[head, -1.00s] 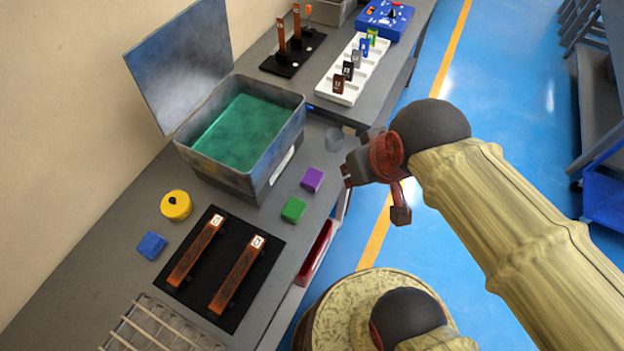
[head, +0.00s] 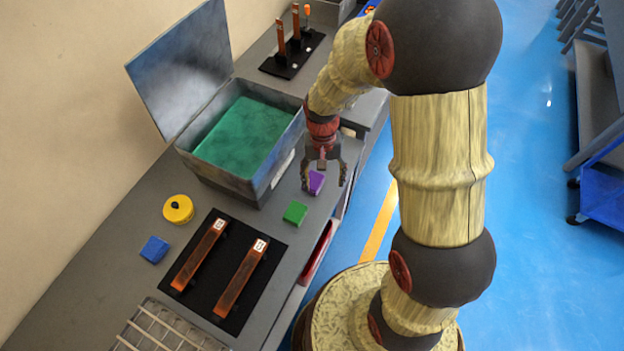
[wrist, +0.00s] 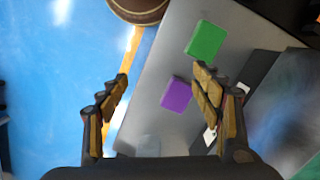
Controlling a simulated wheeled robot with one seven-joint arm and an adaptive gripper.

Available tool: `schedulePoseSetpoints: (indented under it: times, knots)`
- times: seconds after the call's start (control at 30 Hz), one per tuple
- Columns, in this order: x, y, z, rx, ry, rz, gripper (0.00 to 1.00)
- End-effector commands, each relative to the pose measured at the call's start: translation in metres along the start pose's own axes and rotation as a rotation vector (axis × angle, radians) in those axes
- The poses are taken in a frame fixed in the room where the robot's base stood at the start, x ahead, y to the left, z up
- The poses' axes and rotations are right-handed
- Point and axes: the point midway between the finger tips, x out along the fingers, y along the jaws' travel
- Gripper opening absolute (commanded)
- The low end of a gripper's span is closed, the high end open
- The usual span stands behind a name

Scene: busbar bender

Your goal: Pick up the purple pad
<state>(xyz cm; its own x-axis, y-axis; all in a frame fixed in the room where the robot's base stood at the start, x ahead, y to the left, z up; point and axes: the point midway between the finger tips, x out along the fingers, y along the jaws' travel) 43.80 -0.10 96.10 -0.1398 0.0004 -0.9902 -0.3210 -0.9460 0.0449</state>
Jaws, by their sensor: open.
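The purple pad (head: 316,183) lies flat on the grey bench in the head view, to the right of the open metal box. It also shows in the wrist view (wrist: 176,94), between the two fingers but closer to the right one. My gripper (head: 324,186) is open and empty, pointing down above the pad, and partly covers it in the head view. In the wrist view its fingers (wrist: 163,84) are spread wide on either side. I cannot tell the exact height of the fingertips above the pad.
A green pad (head: 295,212) lies just in front of the purple one. The metal box (head: 228,190) with green contents stands close on the left. A black mat (head: 212,303) holds two copper bars. The bench edge is close on the right.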

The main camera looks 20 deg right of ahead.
Motion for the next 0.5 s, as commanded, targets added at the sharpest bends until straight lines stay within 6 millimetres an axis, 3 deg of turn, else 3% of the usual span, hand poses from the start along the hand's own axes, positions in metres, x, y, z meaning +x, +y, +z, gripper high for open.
schedulePoseSetpoints:
  times: [0.2,0.33,0.5]
  knots:
    - [0.049,-0.015,-0.045,0.194,0.014,-0.006,0.67]
    - [0.041,-0.026,-0.078,0.326,0.088,-0.047,0.67]
    - [0.038,-0.03,-0.088,0.431,0.119,-0.072,0.67]
